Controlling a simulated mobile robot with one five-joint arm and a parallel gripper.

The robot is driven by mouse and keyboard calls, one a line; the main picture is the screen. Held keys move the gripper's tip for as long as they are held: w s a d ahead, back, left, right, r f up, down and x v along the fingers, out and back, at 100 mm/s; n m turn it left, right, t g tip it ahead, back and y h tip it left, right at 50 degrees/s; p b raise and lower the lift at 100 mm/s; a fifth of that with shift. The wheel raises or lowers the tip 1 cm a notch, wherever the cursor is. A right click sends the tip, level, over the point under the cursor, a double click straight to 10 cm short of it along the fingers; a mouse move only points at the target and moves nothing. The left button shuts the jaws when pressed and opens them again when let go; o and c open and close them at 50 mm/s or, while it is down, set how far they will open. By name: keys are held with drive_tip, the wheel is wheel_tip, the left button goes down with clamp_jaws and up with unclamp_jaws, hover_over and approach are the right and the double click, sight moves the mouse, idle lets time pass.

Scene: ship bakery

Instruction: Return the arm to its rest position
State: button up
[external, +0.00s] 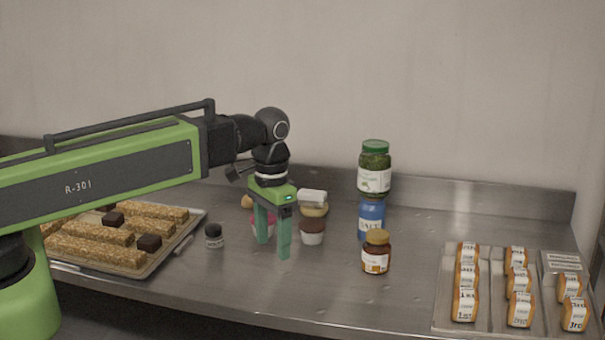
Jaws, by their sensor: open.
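My green arm reaches in from the left of the external view, above the left part of the steel counter (330,288). My gripper (273,250) hangs down at its end, fingers apart and pointing at the counter. Nothing shows held between them. A cupcake with pink top (257,231) is partly hidden behind the left finger. A brown cupcake (312,231) stands just right of the gripper. I cannot tell whether the fingertips touch the counter.
A tray (186,240) of oat bars lies left, beside a small dark jar (214,236). A green-lidded jar (374,167), blue salt container (371,218) and brown jar (376,253) stand right of the gripper. A tray (445,312) of labelled loaves lies far right. The back wall is clear.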

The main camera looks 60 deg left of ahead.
drive_tip(key=s+d+m, duration=0.1)
drive_tip(key=s+d, duration=0.2)
drive_tip(key=d, duration=0.7)
drive_tip(key=shift+s+a+f+b, duration=0.1)
drive_tip(key=shift+a+f+b, duration=0.05)
drive_tip(key=shift+f+b, duration=1.05)
drive_tip(key=shift+a+f+b, duration=0.15)
drive_tip(key=shift+f+b, duration=1)
